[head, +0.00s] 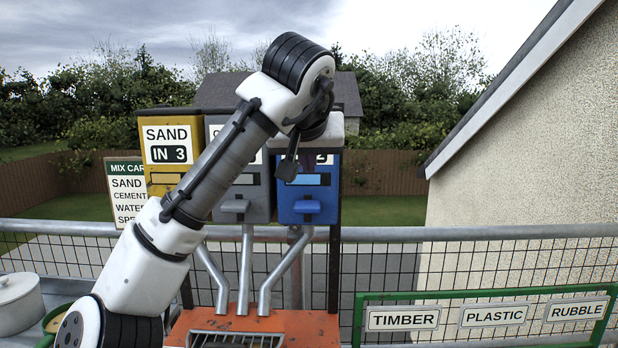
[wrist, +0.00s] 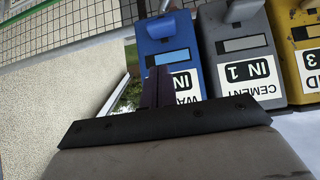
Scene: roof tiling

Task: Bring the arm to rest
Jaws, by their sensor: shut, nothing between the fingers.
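My arm rises from the lower left of the head view and bends over at the top in front of the hoppers. My gripper (wrist: 158,74) shows in the wrist view as two dark fingers held together with nothing between them. In the head view its dark tip (head: 288,168) hangs in front of the blue water hopper (head: 311,203). I cannot tell the exact gap between them. The wrist view is turned over, with the blue hopper (wrist: 169,45) behind the fingers.
A yellow sand hopper (head: 168,137) and a grey cement hopper (head: 241,205) stand beside the blue one, above an orange machine (head: 258,325). A railing (head: 480,233) crosses behind. A green rack (head: 357,320) with TIMBER, PLASTIC and RUBBLE signs is at right. A pale pot (head: 18,305) sits at left.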

